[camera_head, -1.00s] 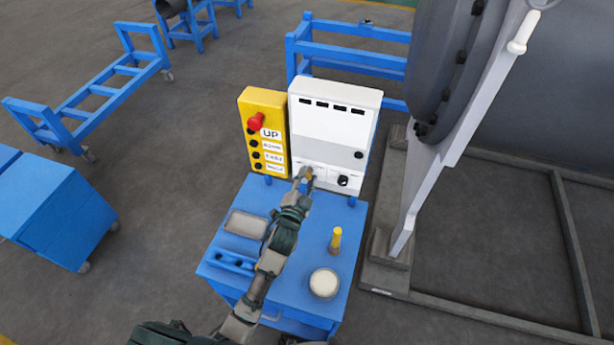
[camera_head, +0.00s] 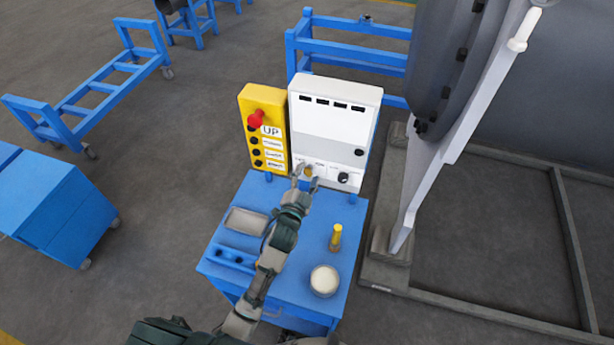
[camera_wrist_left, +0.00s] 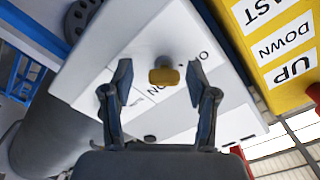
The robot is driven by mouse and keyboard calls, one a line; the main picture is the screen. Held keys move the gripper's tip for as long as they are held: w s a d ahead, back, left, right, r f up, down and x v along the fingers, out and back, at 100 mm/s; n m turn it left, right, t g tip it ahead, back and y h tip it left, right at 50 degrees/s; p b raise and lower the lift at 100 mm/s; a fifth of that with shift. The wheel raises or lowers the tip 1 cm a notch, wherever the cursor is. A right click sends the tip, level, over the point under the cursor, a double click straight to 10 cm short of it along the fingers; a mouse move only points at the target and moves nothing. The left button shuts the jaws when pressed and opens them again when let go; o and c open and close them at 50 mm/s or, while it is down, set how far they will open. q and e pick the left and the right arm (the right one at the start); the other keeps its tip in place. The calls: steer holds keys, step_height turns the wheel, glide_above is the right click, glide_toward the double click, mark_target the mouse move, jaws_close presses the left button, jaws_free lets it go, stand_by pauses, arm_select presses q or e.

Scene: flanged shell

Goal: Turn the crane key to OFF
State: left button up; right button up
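The white control box (camera_head: 330,125) stands at the back of the blue cart. The crane key (camera_head: 308,172) is a small yellow knob low on its face, partly screened by my fingers. In the left wrist view the key (camera_wrist_left: 164,76) shows clearly, with ON/OFF lettering beside it. My left gripper (camera_head: 304,177) is at the box's lower front. In the wrist view its two fingers (camera_wrist_left: 158,82) are spread apart on either side of the key, with gaps between them and it. My right gripper is not in view.
A yellow pendant (camera_head: 262,130) with a red button stands left of the white box. The cart top (camera_head: 290,255) carries a tray, a yellow-topped item (camera_head: 336,236) and a round tub (camera_head: 324,280). A black knob (camera_head: 344,177) is right of the key.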

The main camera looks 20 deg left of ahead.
arm_select(q)
steer(key=s, duration=1.2)
steer(key=shift+a, duration=0.2)
